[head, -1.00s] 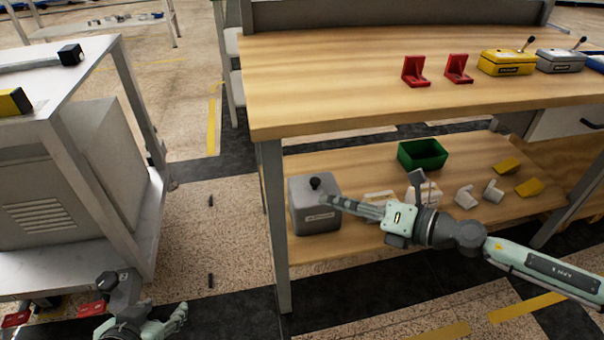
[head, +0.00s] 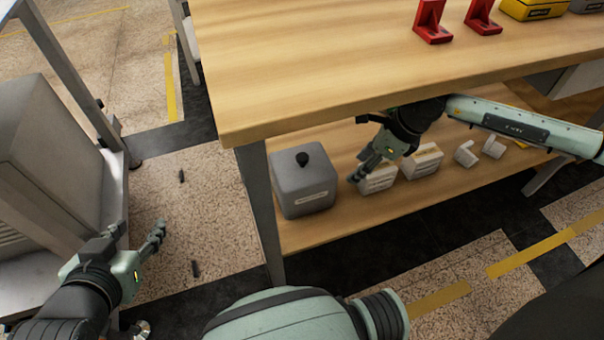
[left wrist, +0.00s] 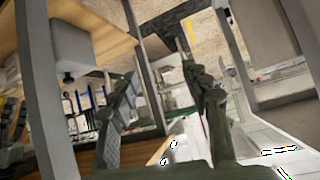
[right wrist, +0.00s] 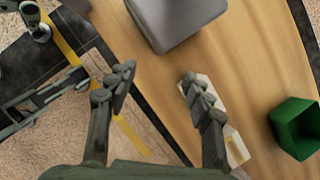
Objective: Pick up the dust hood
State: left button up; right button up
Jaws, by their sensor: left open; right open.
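The dust hood appears to be the grey box (head: 305,190) with a black knob on top and a small label. It stands upright at the left end of the lower shelf (head: 330,232). It also shows at the top of the right wrist view (right wrist: 172,22) and at the upper left of the left wrist view (left wrist: 55,35). My right gripper (head: 364,172) is open and empty, over the shelf just right of the box and apart from it. My left gripper (head: 157,238) is open and empty over the floor, left of the table leg.
White labelled boxes (head: 422,163) stand right of the hood, close to my right gripper. A green bin (right wrist: 297,128) shows in the right wrist view. The wooden tabletop (head: 320,70) overhangs the shelf, with red brackets (head: 432,25) on it. A table leg (head: 262,205) stands left of the hood.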

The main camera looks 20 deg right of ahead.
send_near(305, 157)
jog(key=x, duration=0.4)
jog(key=shift+f, duration=0.4)
jog(key=shift+w+a+f, duration=0.15)
jog(key=shift+a+f, duration=0.05)
jog(key=shift+f, duration=0.15)
jog(key=x, duration=0.4)
jog(key=shift+f, duration=0.15)
pick_arm(q)
jog(key=shift+w+d+r, duration=0.3)
jog(key=shift+w+r, duration=0.05)
pick_arm(e)
grip_shut()
